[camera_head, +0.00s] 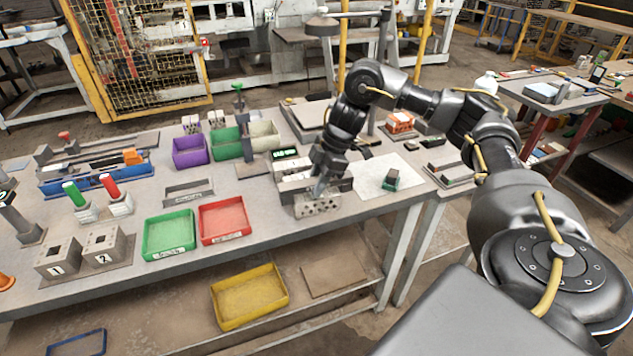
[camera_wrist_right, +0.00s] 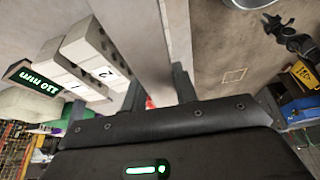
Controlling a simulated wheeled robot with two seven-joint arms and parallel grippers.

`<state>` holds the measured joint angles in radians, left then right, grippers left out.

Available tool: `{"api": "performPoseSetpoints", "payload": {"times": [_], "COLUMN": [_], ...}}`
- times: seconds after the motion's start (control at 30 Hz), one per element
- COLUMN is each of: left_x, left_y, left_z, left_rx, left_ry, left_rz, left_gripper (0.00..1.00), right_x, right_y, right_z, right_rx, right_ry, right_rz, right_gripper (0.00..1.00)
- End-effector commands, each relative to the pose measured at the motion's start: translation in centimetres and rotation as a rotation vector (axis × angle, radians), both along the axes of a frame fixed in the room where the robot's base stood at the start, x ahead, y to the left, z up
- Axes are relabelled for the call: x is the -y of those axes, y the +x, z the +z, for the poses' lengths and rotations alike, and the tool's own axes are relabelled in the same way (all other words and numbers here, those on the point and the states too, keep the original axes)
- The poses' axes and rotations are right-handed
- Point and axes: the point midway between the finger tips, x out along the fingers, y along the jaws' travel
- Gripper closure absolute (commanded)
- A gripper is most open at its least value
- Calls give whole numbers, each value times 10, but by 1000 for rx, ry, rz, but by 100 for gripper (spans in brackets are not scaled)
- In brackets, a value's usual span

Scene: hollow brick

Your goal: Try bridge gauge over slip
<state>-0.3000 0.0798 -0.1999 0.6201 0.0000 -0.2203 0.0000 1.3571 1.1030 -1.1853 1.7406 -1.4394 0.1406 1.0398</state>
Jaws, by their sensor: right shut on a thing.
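My right gripper (camera_head: 318,188) reaches down over the bench near its front edge. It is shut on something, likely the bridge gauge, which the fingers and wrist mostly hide. In the right wrist view the fingers (camera_wrist_right: 157,92) point up, with a small red patch between them. A pale block with holes (camera_head: 318,206) sits just in front of the gripper. Pale blocks (camera_head: 294,174) stand just behind it; in the right wrist view two blocks (camera_wrist_right: 93,62) carry the numbers 1 and 2. I cannot tell which piece is the slip. My left gripper is out of view.
A lit 110 mm display (camera_wrist_right: 38,76) stands by the blocks. A green tray (camera_head: 169,250) and red tray (camera_head: 223,238) lie to the left. A pale mat (camera_head: 370,172) bearing a small green-topped piece (camera_head: 391,180) lies to the right. The bench front edge is close.

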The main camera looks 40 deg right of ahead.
Motion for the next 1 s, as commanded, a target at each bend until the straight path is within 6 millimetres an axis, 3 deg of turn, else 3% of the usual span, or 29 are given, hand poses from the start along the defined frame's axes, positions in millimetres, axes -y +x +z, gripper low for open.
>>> {"api": "performPoseSetpoints", "payload": {"times": [1.0], "left_x": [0], "left_y": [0], "left_z": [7], "left_rx": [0], "left_ry": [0], "left_rz": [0], "left_gripper": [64], "right_x": [1], "right_y": [-4], "right_z": [-8], "right_rx": [-16], "right_ry": [-4], "right_rz": [3], "right_gripper": [100]}}
